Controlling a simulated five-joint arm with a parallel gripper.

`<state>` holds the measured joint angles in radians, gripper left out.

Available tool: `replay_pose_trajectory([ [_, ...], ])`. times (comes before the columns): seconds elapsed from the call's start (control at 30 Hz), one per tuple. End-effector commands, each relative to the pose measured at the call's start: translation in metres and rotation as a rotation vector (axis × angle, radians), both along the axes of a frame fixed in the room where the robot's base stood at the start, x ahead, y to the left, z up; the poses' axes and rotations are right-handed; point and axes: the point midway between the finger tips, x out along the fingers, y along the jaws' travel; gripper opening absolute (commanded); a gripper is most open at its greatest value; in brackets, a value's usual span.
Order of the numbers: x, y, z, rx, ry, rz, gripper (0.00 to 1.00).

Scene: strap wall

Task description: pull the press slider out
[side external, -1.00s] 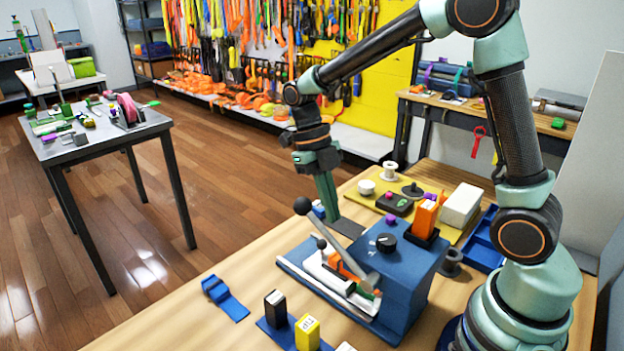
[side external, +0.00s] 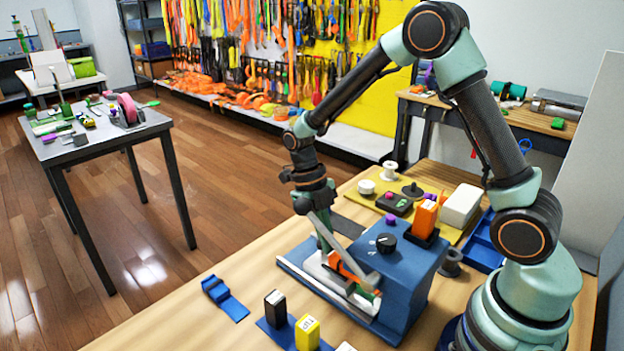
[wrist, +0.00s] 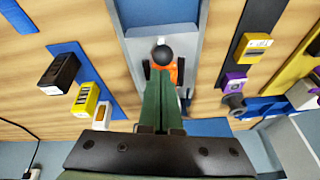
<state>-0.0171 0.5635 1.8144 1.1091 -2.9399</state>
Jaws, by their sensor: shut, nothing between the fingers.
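The blue press (side external: 405,280) stands on the wooden bench. Its pale slider (side external: 322,272) lies in the low channel at its left side, with an orange part (side external: 345,265) on it. A grey lever with a large black ball (side external: 303,206) leans up and left over the slider. My gripper (side external: 326,250) is shut and empty, pointing down at the slider behind the lever, which partly hides its fingers. In the wrist view my fingertips (wrist: 161,78) are just beside a small black knob (wrist: 163,55) above the orange part; I cannot tell whether they touch it.
A blue strap piece (side external: 225,298), a black block (side external: 275,308) and a yellow block (side external: 307,332) are at the front. An orange block (side external: 425,218) stands by the press top. A yellow mat (side external: 365,203) with spools and a button box lies behind.

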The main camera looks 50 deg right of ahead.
Motion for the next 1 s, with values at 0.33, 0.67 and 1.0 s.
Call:
replay_pose_trajectory([
  [0.33,0.005,0.0,0.0,0.0,-0.002,0.0,0.0],
  [0.67,0.051,0.0,0.0,0.001,-0.002,0.0,0.0],
  [1.0,0.093,0.0,-0.001,0.001,0.0,0.0,0.0],
])
